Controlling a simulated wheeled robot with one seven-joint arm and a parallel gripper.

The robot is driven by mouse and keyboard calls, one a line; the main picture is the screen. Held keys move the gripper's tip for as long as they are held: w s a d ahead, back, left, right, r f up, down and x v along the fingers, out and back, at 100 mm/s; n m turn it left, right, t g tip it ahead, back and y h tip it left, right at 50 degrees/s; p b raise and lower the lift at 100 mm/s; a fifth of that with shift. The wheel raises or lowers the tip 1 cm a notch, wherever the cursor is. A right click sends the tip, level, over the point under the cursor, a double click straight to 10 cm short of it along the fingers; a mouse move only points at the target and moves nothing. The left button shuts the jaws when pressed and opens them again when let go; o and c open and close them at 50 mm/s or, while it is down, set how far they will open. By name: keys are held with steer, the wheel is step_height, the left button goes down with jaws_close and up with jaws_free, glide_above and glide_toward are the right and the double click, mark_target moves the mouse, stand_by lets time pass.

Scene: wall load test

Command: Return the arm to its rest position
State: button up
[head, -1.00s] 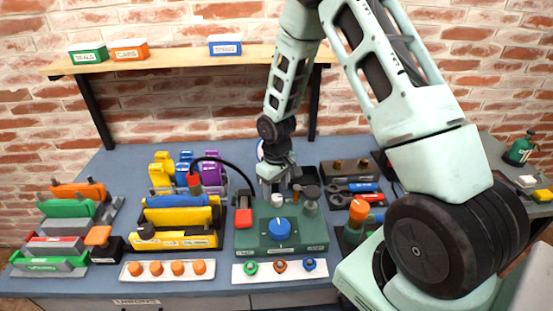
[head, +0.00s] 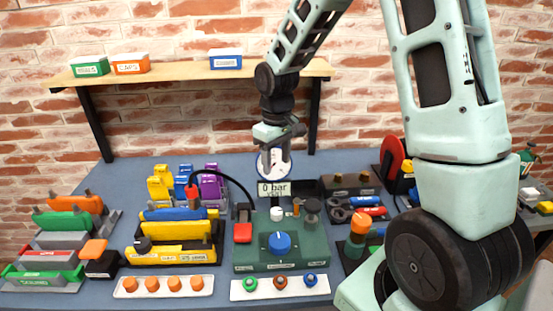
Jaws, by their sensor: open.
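My gripper (head: 272,168) hangs in the air, fingers down, above the back of the green test unit (head: 300,255). It is open with nothing seen between its fingers. The unit carries a blue knob (head: 279,243) on its front and a white cap (head: 276,214) on top, apart from the gripper. A round gauge partly hidden behind the fingers stands over a "0 bar" display (head: 273,188). My arm is raised and bent, reaching in from the upper right.
A wooden shelf (head: 180,74) on the brick wall holds small labelled boxes (head: 131,62). A yellow fixture (head: 176,240) stands left of the unit, with a black hose (head: 235,181) arching between. Orange caps (head: 152,284) lie in a front tray. Air above the bench is free.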

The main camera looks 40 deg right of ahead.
stand_by(0.4)
steer(key=s+a+r+n, duration=0.2)
steer(key=s+a, duration=0.2)
steer(key=a, duration=0.6)
steer(key=s+a+r+n, duration=0.1)
steer(key=s+a+n, duration=0.1)
steer(key=s+a, duration=0.5)
steer(key=s+a+r+n, duration=0.2)
steer(key=s+a, duration=0.5)
steer(key=s, duration=0.6)
steer(key=shift+s+a+y, duration=0.2)
steer(key=shift+a+y, duration=0.05)
steer(key=shift+y, duration=0.05)
